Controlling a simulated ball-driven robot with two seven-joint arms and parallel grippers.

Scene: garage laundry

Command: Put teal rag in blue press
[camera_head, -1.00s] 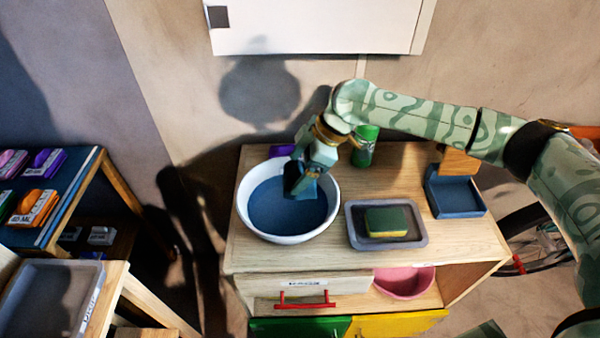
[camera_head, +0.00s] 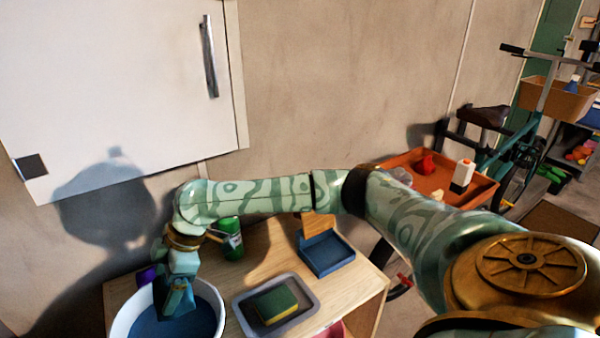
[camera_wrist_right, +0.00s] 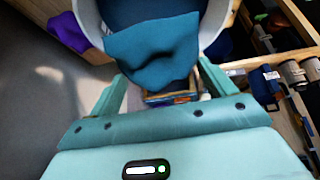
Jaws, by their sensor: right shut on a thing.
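My right gripper (camera_head: 177,296) points down over the white bowl (camera_head: 120,322) of blue liquid at the lower left of the head view. In the right wrist view the teal rag (camera_wrist_right: 155,50) hangs between the fingers of the shut right gripper (camera_wrist_right: 160,92), over the bowl. I cannot tell if the rag touches the liquid. A blue shallow box (camera_head: 327,258) with a wooden block at its back stands on the worktop, right of the bowl; it looks like the blue press. My left gripper is out of view.
A grey tray (camera_head: 298,322) with a green and yellow sponge (camera_head: 275,303) lies between the bowl and the blue box. A green can (camera_head: 231,242) stands behind, near my right arm. A white cabinet (camera_head: 120,90) hangs above. An orange tray (camera_head: 440,178) is farther right.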

